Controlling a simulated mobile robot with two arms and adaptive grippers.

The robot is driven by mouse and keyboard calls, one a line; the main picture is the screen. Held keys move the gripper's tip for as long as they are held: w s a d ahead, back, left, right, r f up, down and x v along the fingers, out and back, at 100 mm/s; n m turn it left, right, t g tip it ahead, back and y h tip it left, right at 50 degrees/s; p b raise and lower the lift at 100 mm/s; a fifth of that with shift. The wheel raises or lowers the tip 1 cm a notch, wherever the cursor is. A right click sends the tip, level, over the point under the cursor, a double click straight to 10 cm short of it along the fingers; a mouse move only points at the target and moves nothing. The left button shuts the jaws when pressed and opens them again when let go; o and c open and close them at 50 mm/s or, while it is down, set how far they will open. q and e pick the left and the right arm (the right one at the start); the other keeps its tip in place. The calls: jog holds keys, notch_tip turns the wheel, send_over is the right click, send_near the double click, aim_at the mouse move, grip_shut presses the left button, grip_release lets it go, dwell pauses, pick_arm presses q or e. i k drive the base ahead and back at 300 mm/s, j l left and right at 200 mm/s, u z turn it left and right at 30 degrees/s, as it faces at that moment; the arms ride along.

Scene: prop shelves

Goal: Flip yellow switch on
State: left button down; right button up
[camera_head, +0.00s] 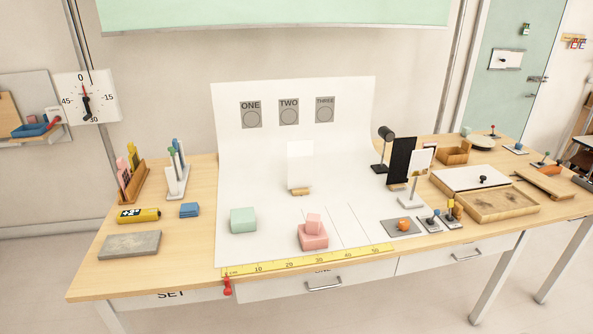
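Small toggle switches on light plates stand at the front right of the table. One has an upright yellowish lever (450,207), close beside a dark blue piece; it looks like the yellow switch, but it is too small to tell which way it is set. Left of it is a switch with a dark bluish lever (432,219). Neither of my grippers shows in the head view.
A shallow wooden box (485,216) and a white card stand (409,203) are close by.

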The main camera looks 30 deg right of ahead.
aim_at(450, 202)
jog(key=z, duration=2.1)
